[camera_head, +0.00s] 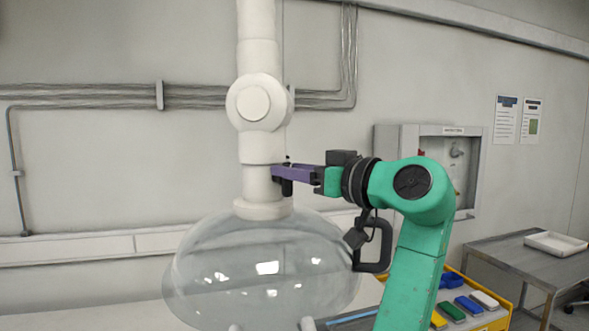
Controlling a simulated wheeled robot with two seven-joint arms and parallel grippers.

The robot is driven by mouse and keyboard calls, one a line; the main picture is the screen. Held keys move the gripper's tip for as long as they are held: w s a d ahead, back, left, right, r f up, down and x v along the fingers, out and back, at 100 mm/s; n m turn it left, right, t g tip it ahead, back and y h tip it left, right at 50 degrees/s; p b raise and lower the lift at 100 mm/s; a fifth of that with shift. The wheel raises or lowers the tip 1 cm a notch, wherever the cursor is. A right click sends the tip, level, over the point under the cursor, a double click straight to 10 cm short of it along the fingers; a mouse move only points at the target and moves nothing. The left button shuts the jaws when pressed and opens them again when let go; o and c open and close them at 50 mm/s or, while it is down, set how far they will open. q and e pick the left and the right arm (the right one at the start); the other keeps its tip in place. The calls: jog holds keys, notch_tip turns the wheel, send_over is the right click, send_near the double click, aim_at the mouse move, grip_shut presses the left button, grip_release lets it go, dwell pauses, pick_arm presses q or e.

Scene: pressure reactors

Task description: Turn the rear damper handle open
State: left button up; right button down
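A white extraction duct (256,145) hangs down above a clear dome hood (230,270), with a round joint (261,103) partway up. My green arm comes up from the lower right. A small dark piece shows under the fingertips. I cannot tell whether it is the damper handle or part of a fingertip. The fingers overlap in this side view, so their opening is hidden.
A grey wall cabinet (404,139) with a recessed front is behind my arm. A yellow-edged tray (502,318) with coloured blocks is at the lower right. A metal table (508,256) holds a white tray (556,243). Pipes (90,97) run along the wall. Space left of the duct is clear.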

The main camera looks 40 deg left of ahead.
pick_arm(q)
grip_shut()
jog(key=shift+s+n, duration=0.1)
jog(key=shift+n, duration=0.3)
jog(key=n+b, duration=0.2)
jog(key=n, duration=0.2)
jog(key=s+n+b, duration=0.1)
jog(key=n, duration=0.3)
jog(key=f+n+b, duration=0.1)
jog(key=n+b, duration=0.1)
jog(key=n, duration=0.1)
jog(key=shift+s+a+f+n+b, duration=0.1)
jog(key=shift+s+a+n+b, duration=0.05)
jog(key=shift+s+n+b, duration=0.2)
jog(key=n, duration=0.1)
jog(key=n+b, duration=0.1)
jog(key=n, duration=0.3)
jog(key=shift+f+n, duration=0.25)
jog(key=shift+f, duration=0.1)
